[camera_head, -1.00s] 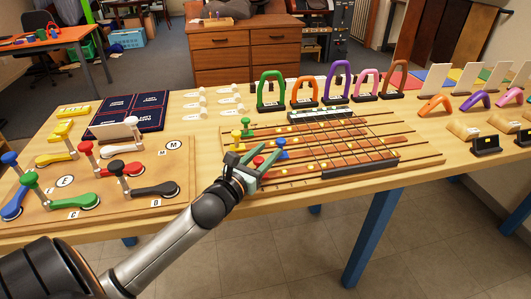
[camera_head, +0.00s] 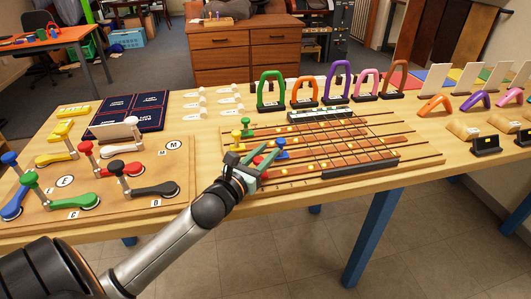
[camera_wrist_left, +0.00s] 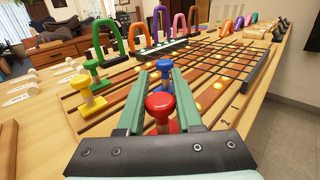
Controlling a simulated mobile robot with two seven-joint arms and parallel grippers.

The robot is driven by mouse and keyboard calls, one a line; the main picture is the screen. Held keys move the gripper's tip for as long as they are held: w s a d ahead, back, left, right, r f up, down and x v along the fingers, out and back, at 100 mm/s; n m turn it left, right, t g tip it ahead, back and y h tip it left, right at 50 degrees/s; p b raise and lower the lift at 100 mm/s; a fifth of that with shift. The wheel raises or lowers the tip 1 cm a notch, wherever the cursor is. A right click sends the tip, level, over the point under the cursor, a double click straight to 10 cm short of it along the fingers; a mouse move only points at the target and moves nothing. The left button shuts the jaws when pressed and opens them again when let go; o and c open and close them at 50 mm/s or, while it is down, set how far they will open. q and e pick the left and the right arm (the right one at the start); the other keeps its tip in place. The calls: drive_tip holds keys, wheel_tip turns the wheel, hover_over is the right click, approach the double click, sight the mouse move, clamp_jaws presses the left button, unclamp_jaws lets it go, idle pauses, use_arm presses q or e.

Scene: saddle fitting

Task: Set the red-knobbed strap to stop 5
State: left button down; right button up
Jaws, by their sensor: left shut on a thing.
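The strap board (camera_head: 310,170) lies on the table with several wooden straps side by side under a dark grid. The red knob (camera_wrist_left: 161,108) stands between the fingers of my left gripper (camera_wrist_left: 160,90) in the left wrist view, and the gripper is shut on it. In the head view the gripper (camera_head: 262,162) covers most of the red knob. The blue knob (camera_head: 281,146) stands just beyond, between the fingertips in the wrist view. The green knob (camera_head: 245,124) and yellow knob (camera_head: 235,137) stand to the left. My right gripper is not in view.
A board with coloured cranks (camera_head: 95,180) lies at left. Coloured arches (camera_head: 270,88) stand behind the strap board. White pegs (camera_head: 196,102) lie at back left. Saddle-like pieces (camera_head: 465,130) stand at right. The table's front edge is close to the gripper.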

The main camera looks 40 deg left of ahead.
use_arm(q)
drive_tip(key=shift+s, duration=0.1)
idle(0.4)
drive_tip(key=shift+s+a+p, duration=0.45)
drive_tip(key=shift+s+a, duration=0.5)
drive_tip(key=shift+s, duration=0.05)
drive_tip(key=shift+s+a, duration=0.25)
drive_tip(key=shift+s, duration=0.1)
drive_tip(key=c, duration=0.6)
unclamp_jaws()
drive_tip(key=shift+s, duration=0.1)
